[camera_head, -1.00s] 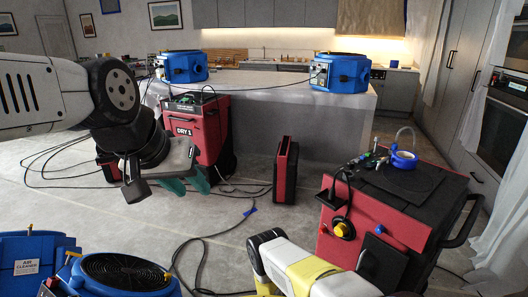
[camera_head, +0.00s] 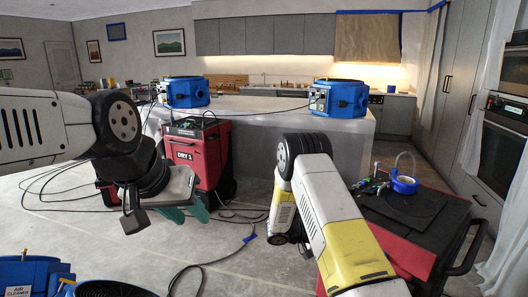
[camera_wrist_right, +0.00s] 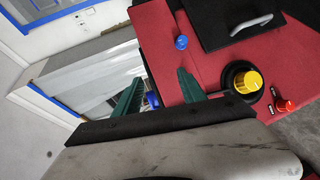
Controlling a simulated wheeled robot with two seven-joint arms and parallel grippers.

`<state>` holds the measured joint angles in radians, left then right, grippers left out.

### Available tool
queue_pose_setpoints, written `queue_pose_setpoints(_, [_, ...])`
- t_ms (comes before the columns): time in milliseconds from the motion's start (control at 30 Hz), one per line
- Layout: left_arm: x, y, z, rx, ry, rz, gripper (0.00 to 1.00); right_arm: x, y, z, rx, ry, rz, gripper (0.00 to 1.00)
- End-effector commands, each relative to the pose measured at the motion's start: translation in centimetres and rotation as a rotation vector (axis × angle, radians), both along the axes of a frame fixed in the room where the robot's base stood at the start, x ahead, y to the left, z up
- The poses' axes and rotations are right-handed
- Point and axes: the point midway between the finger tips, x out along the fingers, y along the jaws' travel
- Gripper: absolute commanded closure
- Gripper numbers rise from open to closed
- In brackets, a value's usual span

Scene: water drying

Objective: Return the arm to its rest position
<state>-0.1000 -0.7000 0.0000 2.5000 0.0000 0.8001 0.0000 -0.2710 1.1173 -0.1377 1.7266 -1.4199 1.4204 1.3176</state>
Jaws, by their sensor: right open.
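My right arm (camera_head: 340,225), white and yellow with a black joint, rises from the lower right in the head view; its gripper is hidden there. In the right wrist view my right gripper (camera_wrist_right: 158,90) has its two green fingers apart, with nothing between them. Beyond the fingers is the red panel (camera_wrist_right: 222,62) of a machine, with a yellow knob (camera_wrist_right: 247,81), a blue button (camera_wrist_right: 181,42) and a red knob (camera_wrist_right: 285,105). My left gripper (camera_head: 186,211) hangs at the left of the head view, its green fingertips apart and empty.
The red DRY 1 unit (camera_head: 195,155) stands behind my left gripper. Blue machines (camera_head: 184,92) (camera_head: 340,98) sit on the counter. Cables (camera_head: 195,265) cross the floor.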

Motion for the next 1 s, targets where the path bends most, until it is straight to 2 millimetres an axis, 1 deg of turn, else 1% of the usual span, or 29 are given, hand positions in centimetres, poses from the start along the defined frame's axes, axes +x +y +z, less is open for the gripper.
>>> queue_pose_setpoints(33, [0.0, 0.0, 0.0, 0.000, 0.000, 0.000, 0.64, -0.8, -0.4, 2.2, 0.054, 0.006, -0.044, 0.52])
queue_pose_setpoints(100, [0.0, 0.0, 0.0, 0.000, 0.000, 0.000, 0.64, -2.2, -0.7, 4.5, 0.134, 0.030, -0.096, 0.52])
queue_pose_setpoints(267, [0.0, 0.0, 0.0, 0.000, 0.000, 0.000, 0.64, -6.0, -0.7, 9.3, 0.335, 0.070, -0.183, 0.52])
queue_pose_setpoints(300, [0.0, 0.0, 0.0, 0.000, 0.000, 0.000, 0.64, -6.9, -0.5, 10.3, 0.389, 0.076, -0.195, 0.52])
queue_pose_setpoints(467, [0.0, 0.0, 0.0, 0.000, 0.000, 0.000, 0.64, -10.9, 0.7, 14.3, 0.609, 0.086, -0.215, 0.52])
queue_pose_setpoints(600, [0.0, 0.0, 0.0, 0.000, 0.000, 0.000, 0.64, -14.2, 2.4, 17.4, 0.802, 0.073, -0.187, 0.52])
queue_pose_setpoints(767, [0.0, 0.0, 0.0, 0.000, 0.000, 0.000, 0.64, -17.9, 4.8, 20.7, 1.011, 0.031, -0.110, 0.52])
queue_pose_setpoints(1000, [0.0, 0.0, 0.0, 0.000, 0.000, 0.000, 0.64, -23.0, 8.9, 25.1, 1.276, -0.086, 0.082, 0.52])
